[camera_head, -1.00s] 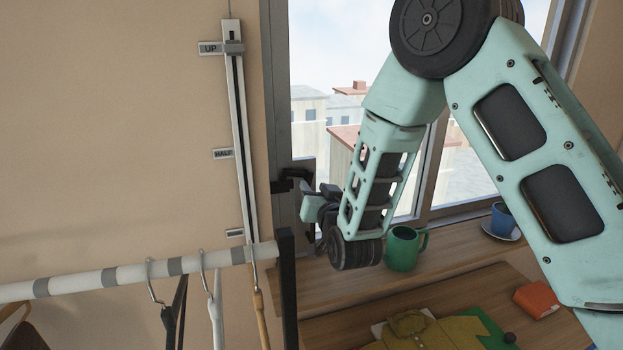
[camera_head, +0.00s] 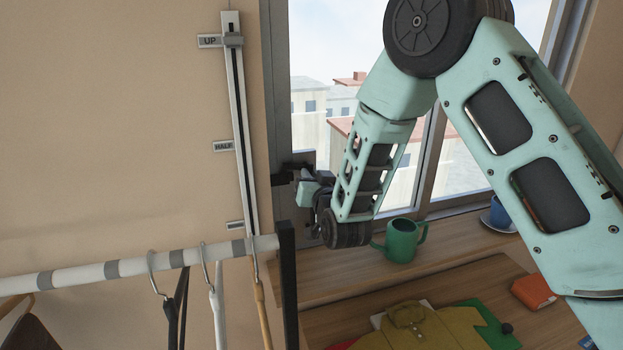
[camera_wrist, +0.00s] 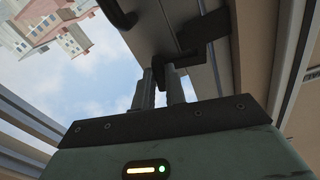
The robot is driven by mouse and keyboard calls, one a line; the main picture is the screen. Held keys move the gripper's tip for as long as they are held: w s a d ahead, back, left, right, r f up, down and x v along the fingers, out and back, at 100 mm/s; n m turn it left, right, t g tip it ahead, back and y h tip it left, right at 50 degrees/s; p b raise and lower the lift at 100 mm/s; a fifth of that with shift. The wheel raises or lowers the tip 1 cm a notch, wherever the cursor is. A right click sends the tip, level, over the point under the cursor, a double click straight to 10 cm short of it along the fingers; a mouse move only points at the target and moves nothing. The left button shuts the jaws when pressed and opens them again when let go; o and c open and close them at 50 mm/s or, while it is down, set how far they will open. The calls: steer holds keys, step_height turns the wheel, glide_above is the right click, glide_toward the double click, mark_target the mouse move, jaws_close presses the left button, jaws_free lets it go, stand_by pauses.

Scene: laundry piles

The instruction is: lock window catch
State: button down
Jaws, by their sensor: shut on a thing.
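The dark window catch (camera_head: 281,179) is on the left side of the grey window frame (camera_head: 279,90). My gripper (camera_head: 299,177) is at the catch and hides much of it in the head view. In the wrist view, the black catch (camera_wrist: 190,58) lies at the tips of the two grey fingers of my gripper (camera_wrist: 163,80), which are close together. The gripper is shut on the catch's handle. The exact contact and the handle's angle are hard to make out.
A green mug (camera_head: 403,241) stands on the wooden sill just right of my wrist. A blue cup (camera_head: 501,216) is further right. A clothes rail (camera_head: 130,267) with hangers is at lower left. Folded clothes (camera_head: 430,328) and an orange item (camera_head: 533,292) lie below.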

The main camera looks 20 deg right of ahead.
steer(key=n+b, duration=0.2)
steer(key=shift+n, duration=0.3)
steer(key=c, duration=1.4)
jaws_free()
steer(key=shift+c, duration=0.2)
steer(key=shift+b, duration=0.3)
